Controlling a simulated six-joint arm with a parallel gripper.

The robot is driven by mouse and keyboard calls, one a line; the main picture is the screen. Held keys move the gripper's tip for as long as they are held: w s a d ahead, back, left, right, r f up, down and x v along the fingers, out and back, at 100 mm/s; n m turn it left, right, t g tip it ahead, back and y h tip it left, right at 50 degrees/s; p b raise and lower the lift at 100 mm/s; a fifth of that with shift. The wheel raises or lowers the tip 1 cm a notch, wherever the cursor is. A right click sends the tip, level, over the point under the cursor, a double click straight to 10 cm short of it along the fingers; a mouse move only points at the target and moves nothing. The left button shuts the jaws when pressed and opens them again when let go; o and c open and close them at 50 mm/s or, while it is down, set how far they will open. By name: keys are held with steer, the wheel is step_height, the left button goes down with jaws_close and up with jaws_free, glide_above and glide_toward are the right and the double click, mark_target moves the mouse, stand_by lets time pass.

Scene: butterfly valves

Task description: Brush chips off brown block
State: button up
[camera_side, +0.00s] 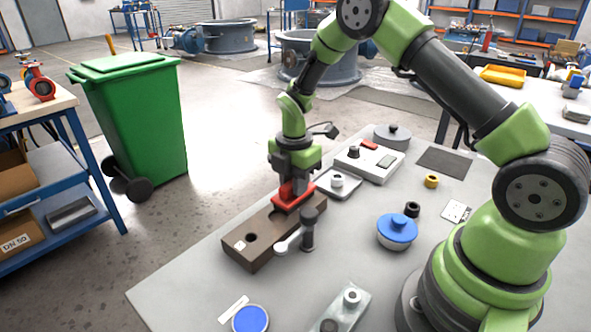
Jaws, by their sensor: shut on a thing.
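The brown block (262,236) lies on the grey table, long and flat-topped, with a round hole near its left end. My gripper (292,181) points down over the block's far right end. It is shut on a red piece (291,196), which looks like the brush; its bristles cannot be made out. The red piece is at or just above the block's top, and I cannot tell whether it touches. Chips are too small to tell at this size.
A dark upright post (309,232) with a pale ball-ended part stands close in front of the block. A blue-lidded pot (397,230) stands to the right. A white tray (375,168) with small parts lies behind. A green bin (135,115) stands beyond the table's left edge.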

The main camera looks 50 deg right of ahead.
mark_target(284, 190)
steer(key=shift+a, duration=1.8)
steer(key=d, duration=0.4)
steer(key=shift+s+a, duration=0.1)
steer(key=shift+s, duration=0.3)
steer(key=shift+a, duration=2)
steer(key=shift+d, duration=2)
steer(key=shift+w+r, duration=0.1)
steer(key=shift+r, duration=3.9)
